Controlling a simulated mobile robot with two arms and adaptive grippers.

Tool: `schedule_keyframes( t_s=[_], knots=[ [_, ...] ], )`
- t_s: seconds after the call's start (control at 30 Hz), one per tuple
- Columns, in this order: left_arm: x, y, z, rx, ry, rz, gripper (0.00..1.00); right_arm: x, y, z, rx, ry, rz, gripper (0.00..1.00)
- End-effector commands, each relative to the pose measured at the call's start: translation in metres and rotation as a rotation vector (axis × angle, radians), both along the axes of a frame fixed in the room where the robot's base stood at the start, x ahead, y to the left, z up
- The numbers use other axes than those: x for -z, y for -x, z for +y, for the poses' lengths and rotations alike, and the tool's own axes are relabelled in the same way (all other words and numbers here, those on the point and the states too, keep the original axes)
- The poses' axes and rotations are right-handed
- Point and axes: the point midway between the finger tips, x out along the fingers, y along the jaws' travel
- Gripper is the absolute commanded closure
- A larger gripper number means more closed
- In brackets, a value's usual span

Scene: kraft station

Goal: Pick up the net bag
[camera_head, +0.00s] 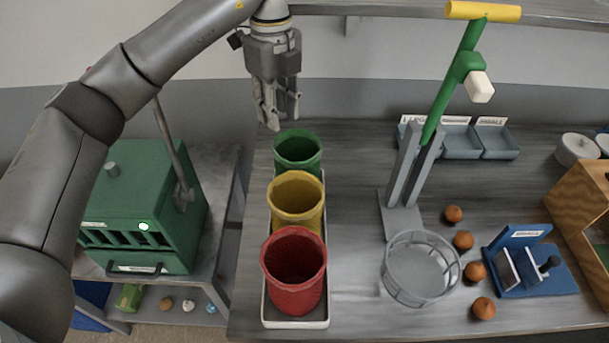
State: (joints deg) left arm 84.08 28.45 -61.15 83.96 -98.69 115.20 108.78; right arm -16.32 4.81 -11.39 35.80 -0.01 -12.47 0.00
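Three open-topped, net-bag-like containers stand in a row in a white tray (296,324): a green one (298,152) at the back, a yellow one (296,203) in the middle and a red one (294,272) in front. The red one has a fine mesh-like surface. I cannot tell which of them is the net bag meant. My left gripper (280,121) points down just above and behind the green container, apart from it. Its fingers are apart with nothing between them. My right gripper is out of view.
A round grey wire basket (420,268) and a green-handled press (456,80) stand to the right. Several brown round items (463,240) lie beside a blue device (531,262). Grey bins (460,142) are at the back.

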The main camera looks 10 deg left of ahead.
Motion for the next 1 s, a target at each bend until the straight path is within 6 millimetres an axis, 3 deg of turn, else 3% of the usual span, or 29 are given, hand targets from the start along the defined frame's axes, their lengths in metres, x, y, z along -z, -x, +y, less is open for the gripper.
schedule_keyframes(
  t_s=[0.03, 0.3, 0.5, 0.73, 1.0],
  knots=[
    [0.012, 0.0, 0.0, 0.001, 0.0, 0.0, 0.7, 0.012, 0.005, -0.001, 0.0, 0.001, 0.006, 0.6],
    [0.042, 0.0, 0.0, 0.001, 0.001, 0.0, 0.7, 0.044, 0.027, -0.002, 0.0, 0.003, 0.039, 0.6],
    [0.062, 0.0, 0.0, 0.001, 0.001, 0.0, 0.7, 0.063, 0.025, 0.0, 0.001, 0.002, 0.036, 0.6],
    [0.086, 0.001, 0.0, 0.001, 0.001, 0.004, 0.7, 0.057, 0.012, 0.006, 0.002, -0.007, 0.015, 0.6],
    [0.117, 0.002, 0.0, 0.002, 0.001, 0.002, 0.7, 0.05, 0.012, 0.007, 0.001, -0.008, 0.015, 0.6]
  ],
)
